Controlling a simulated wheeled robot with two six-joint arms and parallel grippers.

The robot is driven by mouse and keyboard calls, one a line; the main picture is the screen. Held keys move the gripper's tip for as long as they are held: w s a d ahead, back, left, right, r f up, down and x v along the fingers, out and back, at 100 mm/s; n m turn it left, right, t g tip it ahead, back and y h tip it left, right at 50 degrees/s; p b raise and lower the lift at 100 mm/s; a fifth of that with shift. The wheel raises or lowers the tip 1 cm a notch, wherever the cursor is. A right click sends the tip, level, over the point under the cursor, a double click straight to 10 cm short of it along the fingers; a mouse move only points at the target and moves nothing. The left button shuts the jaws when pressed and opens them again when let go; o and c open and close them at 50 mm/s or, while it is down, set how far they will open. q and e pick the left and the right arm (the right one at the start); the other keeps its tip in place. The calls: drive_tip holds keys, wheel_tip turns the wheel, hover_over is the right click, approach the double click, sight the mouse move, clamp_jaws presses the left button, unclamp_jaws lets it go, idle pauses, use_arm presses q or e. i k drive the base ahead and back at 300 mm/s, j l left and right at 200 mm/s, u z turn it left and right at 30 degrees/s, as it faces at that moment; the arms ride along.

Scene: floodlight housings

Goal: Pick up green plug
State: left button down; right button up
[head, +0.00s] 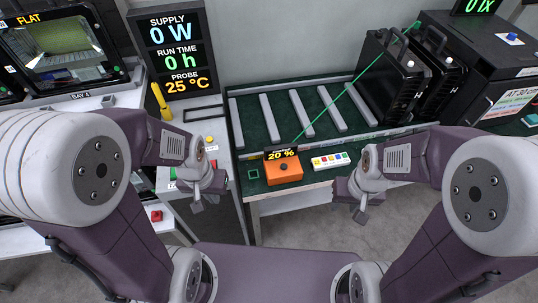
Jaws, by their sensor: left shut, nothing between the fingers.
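I cannot make out a green plug for certain. A small dark green square outline (253,174) lies on the green bench top, left of an orange box (284,171) with a black knob and a "20 %" display. A thin green line runs from near that display up to the black finned housings. My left gripper (207,194) is shut and empty, in front of the grey cabinet and left of the orange box. My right gripper (352,203) hangs in front of the bench edge, right of the orange box; its finger gap is unclear.
A white strip with coloured buttons (330,161) lies right of the orange box. Grey bars (270,118) cross the green bench, with black finned housings (394,82) at its right end. A display panel (172,50) stands behind the cabinet. A red button (156,216) is at left.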

sight(416, 26)
drive_tip(key=i+l+z, duration=0.2)
drive_tip(key=i+l, duration=0.35)
drive_tip(key=l, duration=0.3)
drive_tip(key=i+l+z, duration=0.25)
drive_tip(key=i+l, duration=0.4)
drive_tip(key=l, duration=0.15)
drive_tip(key=k+l+u, duration=0.1)
drive_tip(key=l+u, duration=0.25)
drive_tip(key=k+l+u, duration=0.15)
drive_tip(key=u, duration=0.25)
drive_tip(key=k+l+u, duration=0.2)
drive_tip(key=u, duration=0.15)
drive_tip(key=k+l, duration=0.05)
drive_tip(key=l, duration=0.05)
